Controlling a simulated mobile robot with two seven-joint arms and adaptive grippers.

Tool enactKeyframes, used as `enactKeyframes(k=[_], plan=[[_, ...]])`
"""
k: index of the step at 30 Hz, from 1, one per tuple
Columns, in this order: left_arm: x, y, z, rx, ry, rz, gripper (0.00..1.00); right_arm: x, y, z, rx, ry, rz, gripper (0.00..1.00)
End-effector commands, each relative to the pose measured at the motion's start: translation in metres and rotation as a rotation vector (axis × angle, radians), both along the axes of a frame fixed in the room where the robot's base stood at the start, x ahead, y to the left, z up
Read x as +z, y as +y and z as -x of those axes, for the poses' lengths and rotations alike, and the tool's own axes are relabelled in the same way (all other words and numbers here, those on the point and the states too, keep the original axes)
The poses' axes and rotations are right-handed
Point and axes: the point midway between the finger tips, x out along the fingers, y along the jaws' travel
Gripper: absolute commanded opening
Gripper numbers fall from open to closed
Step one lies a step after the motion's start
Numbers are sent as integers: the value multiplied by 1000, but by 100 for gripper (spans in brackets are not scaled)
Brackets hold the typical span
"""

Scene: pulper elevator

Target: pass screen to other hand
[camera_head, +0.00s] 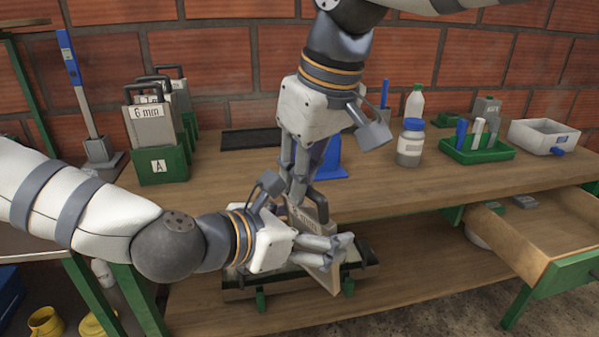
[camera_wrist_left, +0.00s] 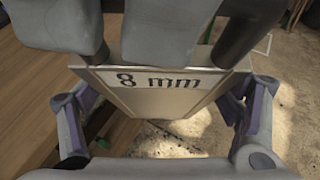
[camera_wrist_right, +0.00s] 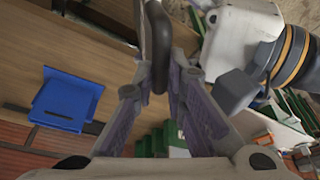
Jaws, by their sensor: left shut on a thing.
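The screen (camera_head: 321,214) is a grey-beige plate with a dark loop handle, tilted in front of the bench's front edge. Its "8 mm" label reads clearly in the left wrist view (camera_wrist_left: 170,81). My left gripper (camera_head: 335,243), in from the left, is shut on the plate's lower part. My right gripper (camera_head: 298,195) comes down from above at the screen's top. In the right wrist view the handle (camera_wrist_right: 159,45) stands between its two fingers; whether they press on it I cannot tell. The fingers partly hide the screen in the head view.
A dark tray-like frame with green feet (camera_head: 262,299) is below the screen. More screens stand in a green rack (camera_head: 162,165) at left. A blue stand (camera_head: 331,160), a jar (camera_head: 410,143) and a green tube rack (camera_head: 478,151) are on the bench. An open drawer (camera_head: 530,235) juts out at right.

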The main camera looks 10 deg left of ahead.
Motion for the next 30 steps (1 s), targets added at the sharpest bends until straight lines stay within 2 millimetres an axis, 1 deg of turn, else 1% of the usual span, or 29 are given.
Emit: enactKeyframes(k=[3, 4, 6, 17, 20, 24, 27, 30], plan=[[1, 0, -1, 1, -2, -1, 24, 1, 3, 3, 7, 4, -5, 0], [0, 0, -1, 1, -2, -1, 87, 2, 4, 3, 8, 2, -6, 0], [0, 0, -1, 1, -1, -1, 100, 2, 3, 3, 8, 2, -5, 0], [1, 2, 1, 2, -1, -1, 100, 2, 3, 2, 5, 1, -5, 0], [8, 11, 11, 3, -1, 0, 100, 2, 3, 2, 5, 1, -5, 0], [22, 28, 32, 3, -3, 2, 100, 2, 2, 2, 5, 1, -5, 0], [29, 38, 43, 3, -2, 0, 100, 2, 2, 2, 5, 1, -5, 0], [28, 42, 51, -4, 2, -11, 100, 2, 2, 2, 5, 1, -5, 0]])
